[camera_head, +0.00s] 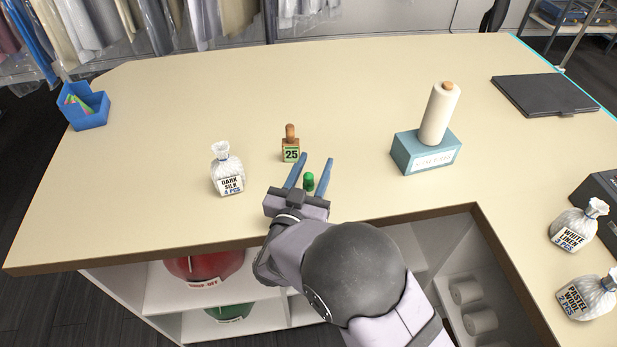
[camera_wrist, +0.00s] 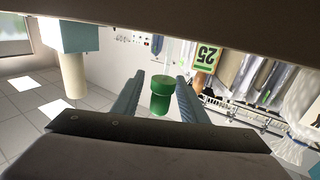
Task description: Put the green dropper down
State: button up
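The green dropper (camera_head: 309,182) is between the two blue fingers of my gripper (camera_head: 310,174), just past the front edge of the table top (camera_head: 180,100). In the wrist view the dropper (camera_wrist: 160,95) shows its green cap, with a faint clear part beyond it. A narrow gap shows on each side between the dropper and the fingers (camera_wrist: 160,92), so my gripper looks open around it. The wrist view is upside down, with the table at the top. Whether the dropper's lower end touches the table is hidden.
A wooden stamp marked 25 (camera_head: 291,150) stands just behind the fingers. A "Dark Silk" bag (camera_head: 228,172) is to the left. A teal block with a white roll (camera_head: 428,150) is to the right. A blue bin (camera_head: 84,108) is far left. The table behind the stamp is clear.

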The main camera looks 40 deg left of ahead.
jog(key=shift+c, duration=0.5)
grip_shut()
jog(key=shift+r, duration=0.1)
notch_tip(320, 180, up, 10)
jog(key=b, duration=0.1)
